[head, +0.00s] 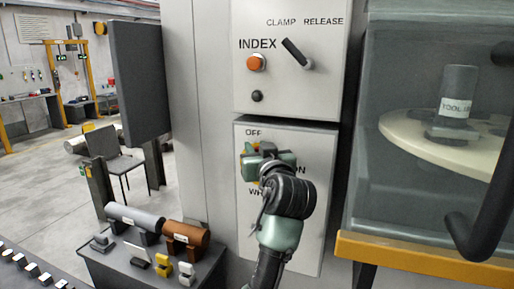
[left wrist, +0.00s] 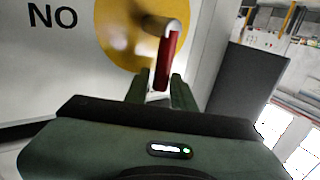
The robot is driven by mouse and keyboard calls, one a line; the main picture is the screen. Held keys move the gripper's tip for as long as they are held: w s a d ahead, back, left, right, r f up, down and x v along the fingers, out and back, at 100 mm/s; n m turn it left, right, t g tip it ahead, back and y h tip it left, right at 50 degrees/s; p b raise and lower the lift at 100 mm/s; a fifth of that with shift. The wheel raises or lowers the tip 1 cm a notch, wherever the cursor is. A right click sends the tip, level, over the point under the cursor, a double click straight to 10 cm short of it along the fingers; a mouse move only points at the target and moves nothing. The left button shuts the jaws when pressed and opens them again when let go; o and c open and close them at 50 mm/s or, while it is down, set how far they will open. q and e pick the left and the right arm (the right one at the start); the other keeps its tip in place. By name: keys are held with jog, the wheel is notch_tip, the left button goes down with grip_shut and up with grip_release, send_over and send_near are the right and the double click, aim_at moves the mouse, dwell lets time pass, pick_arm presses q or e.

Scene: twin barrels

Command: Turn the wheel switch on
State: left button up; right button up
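The wheel switch (left wrist: 118,30) has a yellow round plate with a red and grey handle, close up in the left wrist view. It sits on a pale panel with OFF and ON lettering. In the head view my left gripper (head: 262,152) is at this switch and hides most of it; a bit of yellow shows at its left edge. In the left wrist view my left gripper (left wrist: 162,92) has its fingers close on both sides of the handle's lower end and appears shut on it. My right gripper is not in view.
Above is a panel (head: 330,85) with an orange INDEX button (head: 256,62) and a black clamp lever (head: 297,53). A glass-fronted cabinet (head: 400,220) with a dark handle (head: 485,215) stands right. A low bench with grey and brown cylinders (head: 187,237) is lower left.

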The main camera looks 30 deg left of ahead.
pick_arm(q)
grip_shut()
dwell(1.3)
